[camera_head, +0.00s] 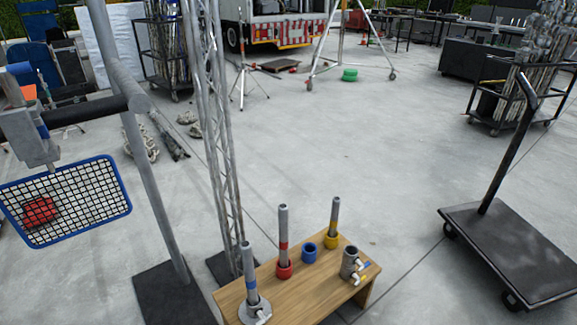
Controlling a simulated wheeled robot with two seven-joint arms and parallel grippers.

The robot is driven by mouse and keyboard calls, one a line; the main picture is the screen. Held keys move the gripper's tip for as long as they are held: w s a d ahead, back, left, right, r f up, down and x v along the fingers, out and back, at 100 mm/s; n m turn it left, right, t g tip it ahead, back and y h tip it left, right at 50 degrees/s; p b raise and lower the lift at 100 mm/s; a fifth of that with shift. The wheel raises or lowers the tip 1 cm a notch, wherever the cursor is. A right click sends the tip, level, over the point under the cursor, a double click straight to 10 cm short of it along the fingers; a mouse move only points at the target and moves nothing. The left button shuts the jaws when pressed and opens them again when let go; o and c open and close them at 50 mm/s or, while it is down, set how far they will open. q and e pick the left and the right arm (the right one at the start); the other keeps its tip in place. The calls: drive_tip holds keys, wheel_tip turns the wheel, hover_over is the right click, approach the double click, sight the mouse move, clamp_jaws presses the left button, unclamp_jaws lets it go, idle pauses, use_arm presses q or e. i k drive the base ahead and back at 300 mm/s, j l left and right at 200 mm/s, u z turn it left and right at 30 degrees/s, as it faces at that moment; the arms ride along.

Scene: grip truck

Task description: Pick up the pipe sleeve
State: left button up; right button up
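No gripper of mine shows in the head view. A wooden bench (232,295) stands at the bottom centre. On it stand three upright grey pipes: one in a grey flanged base (251,286), one in a red collar (284,240) with a red band, and one in a yellow collar (333,226). A short blue ring (309,253) sits between the red and yellow collars with no pipe in it. A short, wide grey cylinder (349,262) with side fittings stands at the right end. I cannot tell for certain which of these is the pipe sleeve.
A thick grey post (155,190) on a dark base plate and a lattice truss (213,130) stand left of the bench. A blue-framed grid basket (90,195) hangs at left. A black platform cart (515,250) stands at right. The floor between is open.

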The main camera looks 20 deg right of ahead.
sight(351, 251)
drive_tip(key=z, duration=1.05)
